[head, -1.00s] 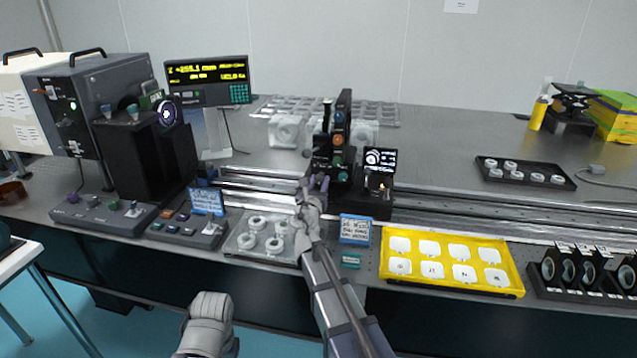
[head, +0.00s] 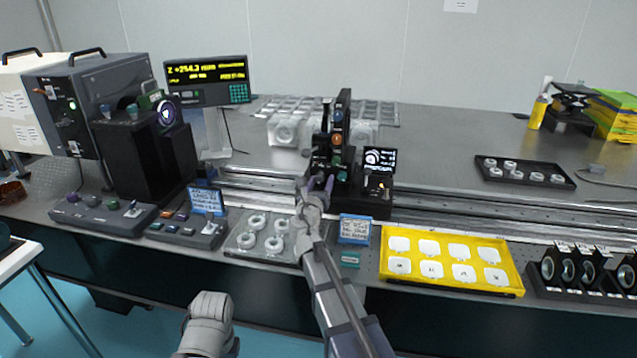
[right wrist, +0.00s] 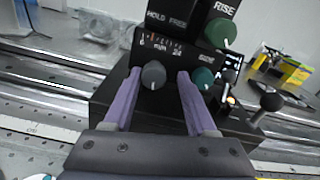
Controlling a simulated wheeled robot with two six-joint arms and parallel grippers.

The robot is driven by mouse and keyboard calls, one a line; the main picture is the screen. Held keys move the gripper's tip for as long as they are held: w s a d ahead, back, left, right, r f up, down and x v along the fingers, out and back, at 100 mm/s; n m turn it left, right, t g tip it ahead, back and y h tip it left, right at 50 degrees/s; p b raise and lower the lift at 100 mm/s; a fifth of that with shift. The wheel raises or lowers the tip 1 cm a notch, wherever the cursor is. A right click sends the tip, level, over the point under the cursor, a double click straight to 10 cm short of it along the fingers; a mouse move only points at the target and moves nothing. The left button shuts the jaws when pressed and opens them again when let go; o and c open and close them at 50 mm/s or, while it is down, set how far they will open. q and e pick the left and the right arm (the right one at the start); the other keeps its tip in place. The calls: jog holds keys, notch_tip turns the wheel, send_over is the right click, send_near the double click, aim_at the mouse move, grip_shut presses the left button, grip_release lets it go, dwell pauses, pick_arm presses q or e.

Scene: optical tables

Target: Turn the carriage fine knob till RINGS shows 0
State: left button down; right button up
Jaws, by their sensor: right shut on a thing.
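The black carriage (head: 325,160) stands on the rail at the middle of the table. My right gripper (head: 319,184) is at its front, reaching from below. In the right wrist view, its purple fingers (right wrist: 158,88) are on either side of a dark grey knob (right wrist: 153,74) with a white pointer line, under an orange-marked scale. A teal knob (right wrist: 203,78) sits just right of the fingers. The small screen (head: 380,158) beside the carriage shows a ring pattern; its text is too small to read.
A clear tray of rings (head: 262,236) and a blue-framed note (head: 355,229) lie before the rail. A yellow tray (head: 450,283) is to the right. A control box (head: 185,229) is to the left. A black tray (head: 525,173) stands at the back right.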

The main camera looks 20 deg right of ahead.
jog(key=shift+o, duration=1.4)
jog(key=shift+s+d, duration=0.1)
jog(key=shift+d, duration=0.05)
jog(key=shift+o, duration=0.2)
jog(key=v, duration=0.8)
jog(key=shift+w, duration=0.25)
